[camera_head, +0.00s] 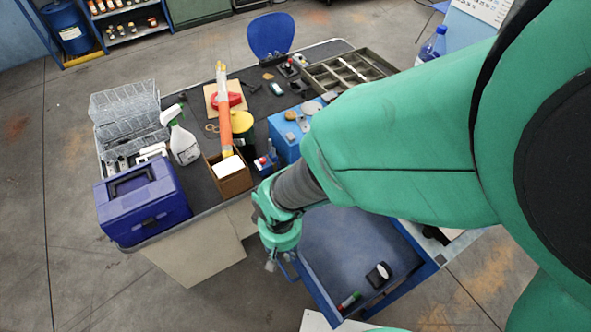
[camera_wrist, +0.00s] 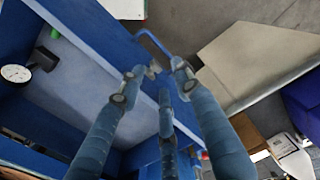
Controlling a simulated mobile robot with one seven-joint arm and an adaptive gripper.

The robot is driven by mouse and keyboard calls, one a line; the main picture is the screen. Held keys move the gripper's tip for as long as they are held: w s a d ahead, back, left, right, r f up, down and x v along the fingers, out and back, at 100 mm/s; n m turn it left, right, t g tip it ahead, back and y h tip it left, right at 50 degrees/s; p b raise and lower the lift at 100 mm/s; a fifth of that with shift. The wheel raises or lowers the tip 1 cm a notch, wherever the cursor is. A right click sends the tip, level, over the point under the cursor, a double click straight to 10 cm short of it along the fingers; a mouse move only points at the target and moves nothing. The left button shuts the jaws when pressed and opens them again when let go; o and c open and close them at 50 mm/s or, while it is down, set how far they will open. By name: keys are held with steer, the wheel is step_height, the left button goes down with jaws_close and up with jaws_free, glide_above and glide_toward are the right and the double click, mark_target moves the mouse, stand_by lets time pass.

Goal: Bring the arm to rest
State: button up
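My gripper (camera_head: 275,262) hangs at the front of an open blue drawer (camera_head: 345,240) below the bench top. In the wrist view, the fingers of my gripper (camera_wrist: 157,78) stand apart with nothing visible held between them. A blue bar handle (camera_wrist: 165,48) on the drawer front lies just beyond the fingertips; I cannot tell whether they touch it. The drawer holds a round dial gauge (camera_head: 379,274), also in the wrist view (camera_wrist: 16,73), and a green-and-red marker (camera_head: 348,300). My arm hides part of the drawer and bench.
The bench top (camera_head: 205,190) carries a blue toolbox (camera_head: 143,203), a spray bottle (camera_head: 183,143), a cardboard box (camera_head: 232,181), a blue case (camera_head: 284,143) and a sectioned metal tray (camera_head: 350,70). A blue chair (camera_head: 270,35) stands behind.

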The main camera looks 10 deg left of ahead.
steer(key=shift+r, duration=0.1)
stand_by(0.5)
steer(key=w+d+r+m+t, duration=0.1)
steer(key=w+d+r, duration=0.2)
steer(key=d+r, duration=0.25)
steer(key=w+d+r+m+y, duration=0.1)
steer(key=w+d+r+m, duration=0.2)
steer(key=r, duration=0.4)
steer(key=w+d+r+t, duration=0.1)
steer(key=w+d+r, duration=0.2)
steer(key=d+r, duration=0.25)
steer(key=s+d+r+m+t, duration=0.1)
steer(key=s+d+r+m, duration=0.1)
steer(key=d+r, duration=0.6)
steer(key=s+d+r+m+t+h, duration=0.1)
steer(key=s+d+r+m+t, duration=0.1)
steer(key=d+r, duration=0.6)
steer(key=s+d+m, duration=0.1)
steer(key=s+d, duration=0.1)
steer(key=shift+s+d+t, duration=0.25)
steer(key=shift+d+t, duration=0.05)
steer(key=shift+d, duration=0.1)
steer(key=shift+f, duration=0.1)
step_height(320, 180, down, 8)
steer(key=b, duration=0.8)
steer(key=shift+f, duration=0.15)
